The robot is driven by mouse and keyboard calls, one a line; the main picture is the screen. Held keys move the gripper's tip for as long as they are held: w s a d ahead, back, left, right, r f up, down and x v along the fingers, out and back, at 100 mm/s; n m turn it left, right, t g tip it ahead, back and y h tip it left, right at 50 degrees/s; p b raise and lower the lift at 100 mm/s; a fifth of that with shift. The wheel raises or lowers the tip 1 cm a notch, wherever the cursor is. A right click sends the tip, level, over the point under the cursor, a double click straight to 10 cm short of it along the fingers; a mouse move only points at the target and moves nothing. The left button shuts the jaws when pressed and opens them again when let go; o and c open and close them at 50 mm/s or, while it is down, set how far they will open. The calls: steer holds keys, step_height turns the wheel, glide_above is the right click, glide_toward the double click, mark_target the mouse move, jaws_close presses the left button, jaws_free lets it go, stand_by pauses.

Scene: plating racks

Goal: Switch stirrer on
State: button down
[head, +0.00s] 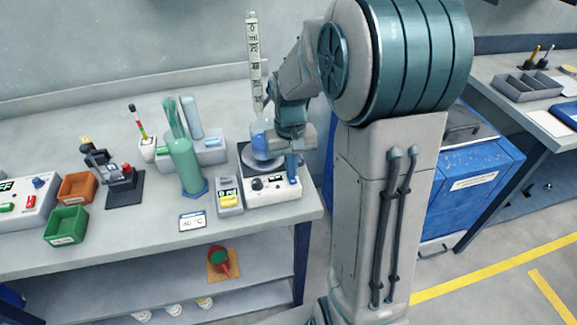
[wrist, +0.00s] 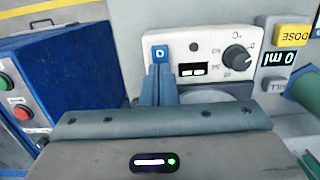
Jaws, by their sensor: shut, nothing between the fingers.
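The stirrer (head: 277,195) is a white box with a round plate on top, near the front right end of the bench. Its front panel also shows in the wrist view (wrist: 205,41), with a black knob (wrist: 237,58), a small dark display (wrist: 193,70) and a blue square switch (wrist: 160,53) with a white mark. My gripper (wrist: 159,70) is shut and empty, its fingertips just in front of the blue switch; I cannot tell whether they touch it. In the head view my gripper (head: 292,168) is at the panel's right end.
A vessel with blue contents (head: 262,137) stands over the stirrer plate under a tall graduated tube (head: 254,60). A blue cabinet (wrist: 70,80) is close by.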

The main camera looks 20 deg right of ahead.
steer(key=shift+s+a+f+g, duration=0.15)
steer(key=shift+s+f+g, duration=0.15)
steer(key=shift+s+f, duration=0.4)
steer(key=shift+w+r+p, duration=0.15)
steer(key=shift+r+p, duration=0.3)
steer(key=shift+r, duration=0.05)
step_height(320, 180, up, 14)
steer(key=w+p, duration=0.2)
steer(key=shift+w+d+r, duration=0.2)
steer(key=s+a+f+t, duration=0.1)
steer(key=s+a+t, duration=0.1)
steer(key=s, duration=0.6)
steer(key=s+a+f+n+t, duration=0.1)
steer(key=s+a+f+t, duration=0.1)
steer(key=s, duration=0.6)
steer(key=shift+t, duration=0.3)
